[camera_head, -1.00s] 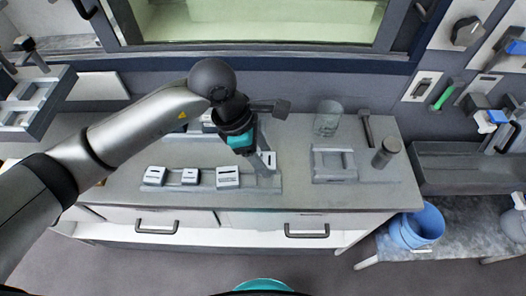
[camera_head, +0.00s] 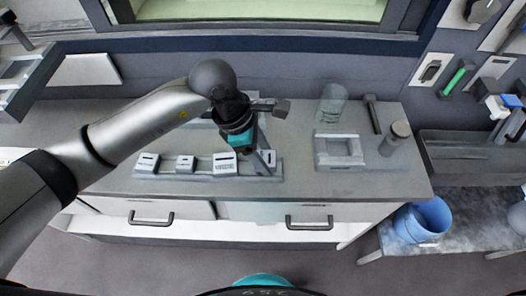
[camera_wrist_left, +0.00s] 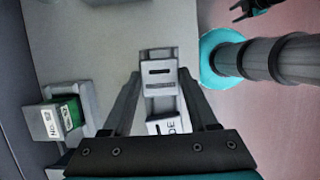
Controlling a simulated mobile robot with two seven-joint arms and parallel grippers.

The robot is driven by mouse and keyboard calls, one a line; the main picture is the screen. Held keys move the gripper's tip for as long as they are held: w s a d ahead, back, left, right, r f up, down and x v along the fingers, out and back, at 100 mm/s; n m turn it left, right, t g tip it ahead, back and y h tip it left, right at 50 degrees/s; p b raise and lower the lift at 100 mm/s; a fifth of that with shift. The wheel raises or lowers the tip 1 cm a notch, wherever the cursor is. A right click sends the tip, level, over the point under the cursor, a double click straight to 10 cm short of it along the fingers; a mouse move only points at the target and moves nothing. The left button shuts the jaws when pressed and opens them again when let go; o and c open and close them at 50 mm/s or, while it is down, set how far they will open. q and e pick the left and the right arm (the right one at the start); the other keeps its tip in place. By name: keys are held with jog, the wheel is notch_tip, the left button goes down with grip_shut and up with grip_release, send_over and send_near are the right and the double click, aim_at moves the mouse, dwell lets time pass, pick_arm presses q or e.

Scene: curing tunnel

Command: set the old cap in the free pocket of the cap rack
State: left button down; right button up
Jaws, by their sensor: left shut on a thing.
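The cap rack (camera_head: 205,178) is a long grey strip on the bench with several pale, slotted caps in a row. My left gripper (camera_head: 264,165) points down at the rack's right end. It is shut on a pale cap (camera_head: 269,155), taken as the old cap. In the left wrist view this cap (camera_wrist_left: 158,76) shows between the fingertips (camera_wrist_left: 159,80), over the rack's end pocket. I cannot tell whether it rests on the pocket floor. A neighbouring cap (camera_wrist_left: 166,125) is partly hidden by the gripper. My right gripper (camera_wrist_left: 248,10) seems to show, cut off, at the wrist view's top edge.
A grey square fixture (camera_head: 340,164), a clear jar (camera_head: 331,104), a dark-handled tool (camera_head: 372,113) and a grey cylinder (camera_head: 396,138) stand right of the rack. A green-sided block (camera_wrist_left: 62,118) sits behind it. A blue bucket (camera_head: 423,219) is beyond the bench's right end.

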pick_arm(q)
jog(key=shift+f+b, duration=0.95)
dwell(0.7)
jog(key=shift+c, duration=0.5)
grip_release()
